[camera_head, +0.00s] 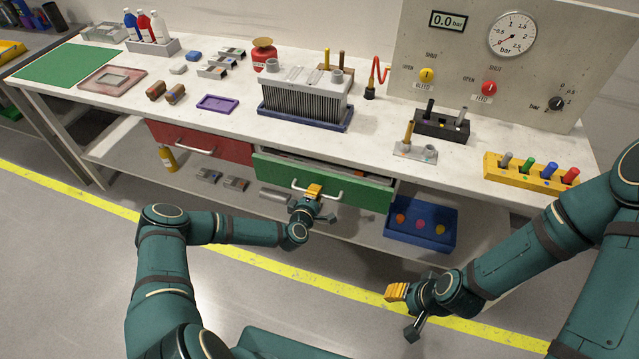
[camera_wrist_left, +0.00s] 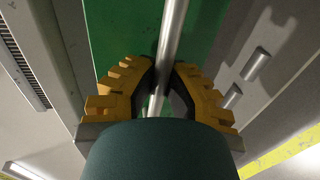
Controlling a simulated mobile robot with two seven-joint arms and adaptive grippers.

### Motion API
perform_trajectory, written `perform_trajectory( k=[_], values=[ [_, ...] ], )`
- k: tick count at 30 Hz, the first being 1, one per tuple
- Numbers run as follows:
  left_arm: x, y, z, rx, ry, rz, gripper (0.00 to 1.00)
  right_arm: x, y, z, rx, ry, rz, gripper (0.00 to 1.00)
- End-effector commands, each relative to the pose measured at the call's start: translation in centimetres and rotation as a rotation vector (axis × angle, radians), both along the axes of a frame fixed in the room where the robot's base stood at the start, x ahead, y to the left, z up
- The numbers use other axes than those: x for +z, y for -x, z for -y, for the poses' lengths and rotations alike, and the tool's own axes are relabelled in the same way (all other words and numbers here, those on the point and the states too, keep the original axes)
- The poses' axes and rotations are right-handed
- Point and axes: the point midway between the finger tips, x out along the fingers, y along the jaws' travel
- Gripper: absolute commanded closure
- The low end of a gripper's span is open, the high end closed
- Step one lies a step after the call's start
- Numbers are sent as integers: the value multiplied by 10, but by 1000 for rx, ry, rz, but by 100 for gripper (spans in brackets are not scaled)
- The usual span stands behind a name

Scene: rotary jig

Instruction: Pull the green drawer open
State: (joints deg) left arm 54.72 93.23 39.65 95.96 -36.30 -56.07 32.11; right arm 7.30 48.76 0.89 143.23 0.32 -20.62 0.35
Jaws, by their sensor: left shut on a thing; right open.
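The green drawer (camera_head: 350,188) is under the workbench, right of the red drawer. It stands partly open, with a strip of its inside showing above the front. Its light bar handle (camera_head: 335,196) runs across the front. In the left wrist view the yellow fingers of my left gripper (camera_wrist_left: 160,92) are shut around the handle bar (camera_wrist_left: 172,35), with the green front (camera_wrist_left: 115,30) behind. My right gripper (camera_head: 402,312) is open and empty, low over the floor in front of the bench, away from the drawer.
The red drawer (camera_head: 200,142) is closed to the left. A blue bin (camera_head: 420,243) with coloured round parts sits on the lower shelf at the right. The bench top (camera_head: 215,130) carries a finned block, tools and a gauge panel. The floor in front is clear.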

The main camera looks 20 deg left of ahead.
Motion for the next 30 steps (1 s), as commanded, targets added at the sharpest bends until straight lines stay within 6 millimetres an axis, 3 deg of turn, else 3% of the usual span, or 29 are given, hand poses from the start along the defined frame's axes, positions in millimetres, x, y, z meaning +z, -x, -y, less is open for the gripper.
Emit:
perform_trajectory(
  k=[6, 15, 21, 30],
  values=[
    [1, 60, -2, -1, 2, -5, 100, 11, -3, 1, -6, 2, 7, 53],
    [0, 134, -5, 1, 3, -4, 100, 16, -5, 1, -9, 2, 12, 53],
    [0, 167, -6, 1, 1, -2, 100, 17, -6, 1, -10, 3, 13, 53],
    [0, 188, -7, 1, -1, 0, 100, 18, -6, 1, -11, 3, 14, 53]
  ],
)
